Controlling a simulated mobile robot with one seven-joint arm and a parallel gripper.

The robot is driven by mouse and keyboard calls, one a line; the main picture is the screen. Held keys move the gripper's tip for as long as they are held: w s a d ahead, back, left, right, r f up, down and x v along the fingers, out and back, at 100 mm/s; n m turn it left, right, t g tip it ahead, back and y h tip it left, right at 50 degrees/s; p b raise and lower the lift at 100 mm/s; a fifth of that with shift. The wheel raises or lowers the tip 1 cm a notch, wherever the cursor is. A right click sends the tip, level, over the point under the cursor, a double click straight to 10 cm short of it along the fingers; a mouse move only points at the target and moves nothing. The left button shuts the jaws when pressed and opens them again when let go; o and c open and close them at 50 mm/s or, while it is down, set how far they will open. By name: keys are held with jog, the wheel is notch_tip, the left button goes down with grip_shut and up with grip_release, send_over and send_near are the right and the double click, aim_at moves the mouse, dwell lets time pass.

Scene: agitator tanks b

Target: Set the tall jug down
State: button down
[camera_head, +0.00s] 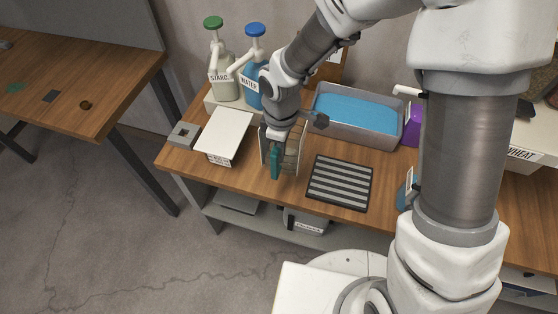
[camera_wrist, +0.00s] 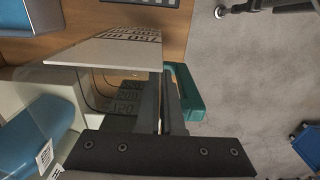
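The tall jug (camera_head: 291,151) is a clear, boxy vessel with dark scale marks and a teal handle. In the head view it is upright near the front of the wooden bench, left of the striped mat (camera_head: 340,183). I cannot tell whether its base touches the bench. My gripper (camera_head: 276,150) comes down from above at the handle. In the wrist view, the two dark fingers (camera_wrist: 165,105) are close together against the teal handle (camera_wrist: 188,94) and look shut on it. The fingers hide part of the handle, and the arm hides part of the jug's top.
A white box (camera_head: 224,136) stands close left of the jug. Behind are a starch pump bottle (camera_head: 222,80), a blue water pump bottle (camera_head: 254,88) and a grey tub of blue liquid (camera_head: 357,112). The striped mat is bare. The bench's front edge is close.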

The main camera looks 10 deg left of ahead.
jog(key=shift+s+a+f, duration=0.1)
jog(key=shift+f, duration=0.95)
jog(key=shift+a+f, duration=0.1)
jog(key=shift+f, duration=0.95)
jog(key=shift+f+b, duration=0.2)
jog(key=shift+b, duration=0.15)
jog(key=c, duration=1.1)
grip_release()
jog(key=shift+r, duration=0.1)
